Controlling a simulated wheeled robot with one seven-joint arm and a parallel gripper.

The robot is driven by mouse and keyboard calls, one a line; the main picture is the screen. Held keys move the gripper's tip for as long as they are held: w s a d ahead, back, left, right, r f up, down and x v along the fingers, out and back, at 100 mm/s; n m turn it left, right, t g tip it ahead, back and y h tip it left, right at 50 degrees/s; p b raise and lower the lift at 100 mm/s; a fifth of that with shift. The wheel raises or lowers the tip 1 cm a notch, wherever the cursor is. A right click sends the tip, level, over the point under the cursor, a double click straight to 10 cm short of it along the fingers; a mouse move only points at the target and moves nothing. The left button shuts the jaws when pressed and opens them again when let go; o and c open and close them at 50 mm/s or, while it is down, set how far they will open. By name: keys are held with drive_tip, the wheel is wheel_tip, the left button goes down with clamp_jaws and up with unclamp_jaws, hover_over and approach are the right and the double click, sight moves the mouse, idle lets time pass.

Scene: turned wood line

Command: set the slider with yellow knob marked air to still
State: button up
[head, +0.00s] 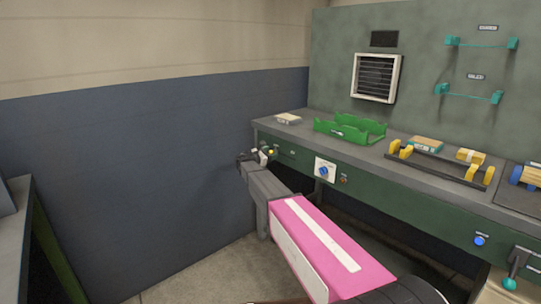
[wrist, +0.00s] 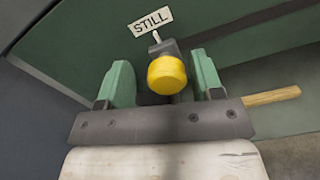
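The slider's round yellow knob (wrist: 167,74) sits on a dark block in the wrist view. A small pale pointer runs from the block to a tag reading STILL (wrist: 150,21), just above it. My gripper (wrist: 162,80) has its two green fingers on either side of the knob, with a gap on the left and a narrower one on the right, so it looks open around it. In the head view the small yellow knob (head: 271,152) shows at the bench's left front, beside my gripper (head: 262,156). The slot and the air marking are hidden or unreadable.
The bench (head: 420,198) carries a green tray (head: 350,131), a dark rack with yellow holders (head: 440,165) and small blocks. A blue dial (head: 323,171) on its front is right of my gripper. A wooden stick (wrist: 270,97) shows beside my gripper. A dark wall (head: 120,170) stands left.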

drive_tip(key=v, duration=1)
drive_tip(key=shift+s+a, duration=0.25)
drive_tip(key=shift+a, duration=0.05)
drive_tip(key=s+d+f+m+g+y, duration=0.3)
drive_tip(key=s+d+f+m, duration=0.3)
drive_tip(key=s, duration=0.3)
drive_tip(key=s+d+f+m+g+y, duration=0.2)
drive_tip(key=s+d+f+m+g, duration=0.15)
drive_tip(key=s+d+f, duration=0.4)
drive_tip(key=s+d+f+m+g+y, duration=0.1)
drive_tip(key=s+m+y, duration=0.3)
drive_tip(key=s, duration=0.8)
drive_tip(key=s+d+f+m+g+y, duration=0.1)
drive_tip(key=s+f+m+g+y, duration=0.2)
drive_tip(key=s+m+y, duration=0.2)
drive_tip(key=s+m, duration=0.3)
drive_tip(key=s, duration=0.4)
drive_tip(key=shift+s+d+f+m+y, duration=0.25)
drive_tip(key=shift+d+f+m+y, duration=0.05)
drive_tip(key=shift+f+m, duration=0.05)
